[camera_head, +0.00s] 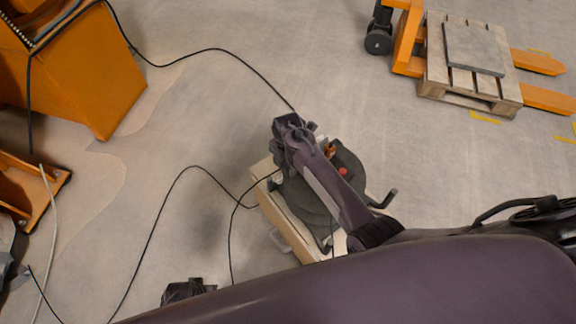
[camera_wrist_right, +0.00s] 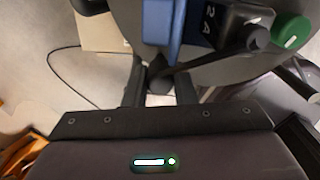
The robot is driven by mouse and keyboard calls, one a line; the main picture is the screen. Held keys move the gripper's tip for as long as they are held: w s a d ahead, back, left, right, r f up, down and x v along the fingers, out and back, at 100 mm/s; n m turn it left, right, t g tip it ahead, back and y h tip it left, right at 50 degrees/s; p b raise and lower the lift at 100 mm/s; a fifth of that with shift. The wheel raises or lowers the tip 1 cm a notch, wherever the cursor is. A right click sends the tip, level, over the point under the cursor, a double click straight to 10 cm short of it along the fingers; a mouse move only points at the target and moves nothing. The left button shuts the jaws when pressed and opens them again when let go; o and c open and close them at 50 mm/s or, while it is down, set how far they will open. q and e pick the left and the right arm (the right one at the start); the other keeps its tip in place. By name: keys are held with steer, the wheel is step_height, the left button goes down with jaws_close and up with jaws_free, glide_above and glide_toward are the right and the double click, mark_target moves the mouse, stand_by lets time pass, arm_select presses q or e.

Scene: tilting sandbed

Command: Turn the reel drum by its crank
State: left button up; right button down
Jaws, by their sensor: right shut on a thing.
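The reel drum (camera_head: 305,200) is a dark grey disc on a pale box-like base, largely covered by my right arm in the head view. In the right wrist view the drum (camera_wrist_right: 225,74) fills the upper right. The dark crank (camera_wrist_right: 205,62) runs from near a round dark hub to a knob between my right fingers. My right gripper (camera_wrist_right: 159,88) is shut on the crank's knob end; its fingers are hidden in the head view. A dark part at the bottom of the head view may be my left gripper (camera_head: 187,290); its jaws cannot be made out.
A green knob (camera_wrist_right: 291,30) and a blue block (camera_wrist_right: 189,25) are close to the crank. Black cables (camera_head: 190,172) cross the floor. An orange cabinet (camera_head: 95,75) stands upper left. A pallet (camera_head: 437,65) on an orange pallet truck stands upper right.

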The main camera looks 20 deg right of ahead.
steer(key=shift+w+d+m, duration=0.2)
steer(key=shift+w+m, duration=0.2)
steer(key=shift+w, duration=0.05)
steer(key=shift+w+d+m, duration=0.1)
steer(key=shift+w+m, duration=0.2)
steer(key=shift+m, duration=0.1)
arm_select(q)
steer(key=shift+s+a+f, duration=0.15)
steer(key=shift+s+f, duration=0.05)
steer(key=shift+f, duration=0.15)
steer(key=shift+w+r, duration=0.15)
steer(key=shift+w, duration=0.05)
arm_select(e)
steer(key=c, duration=1.2)
jaws_free()
steer(key=shift+r, duration=0.15)
arm_select(q)
steer(key=shift+s+a+f+p, duration=0.2)
steer(key=shift+s+f+p, duration=0.2)
steer(key=shift+s+f, duration=0.2)
steer(key=shift+s+a+f+p, duration=0.25)
steer(key=shift+s+f+p, duration=0.1)
steer(key=shift+s+f, duration=0.3)
steer(key=shift+s+a+f+p, duration=0.2)
steer(key=shift+s+f+p, duration=0.2)
steer(key=shift+s+f, duration=0.2)
arm_select(e)
steer(key=shift+r, duration=3.75)
